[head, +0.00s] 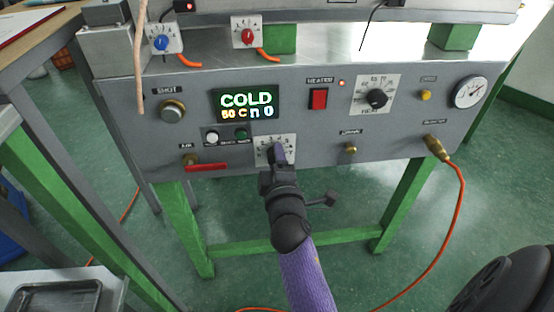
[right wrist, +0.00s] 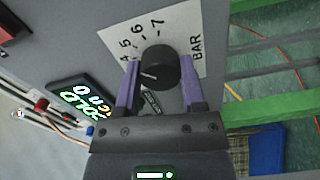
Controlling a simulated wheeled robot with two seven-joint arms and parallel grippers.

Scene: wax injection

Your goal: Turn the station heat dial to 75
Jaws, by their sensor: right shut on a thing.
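The heat dial (head: 375,98) is a black knob on a white scale plate at the right of the grey panel, with nothing touching it. Its exact setting is too small to read. My right gripper (head: 278,155) is at a different, lower dial. In the right wrist view, my right gripper (right wrist: 158,88) has its purple fingers on both sides of this black knob (right wrist: 160,68), shut on it. Its white plate (right wrist: 193,35) reads BAR with numbers. My left gripper is not in view.
A red heater switch (head: 318,99) lies left of the heat dial, and a round gauge (head: 468,91) to its right. A brass fitting with an orange hose (head: 437,147) sticks out at the lower right. Blue (head: 161,43) and red (head: 247,36) small knobs stand above the panel.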

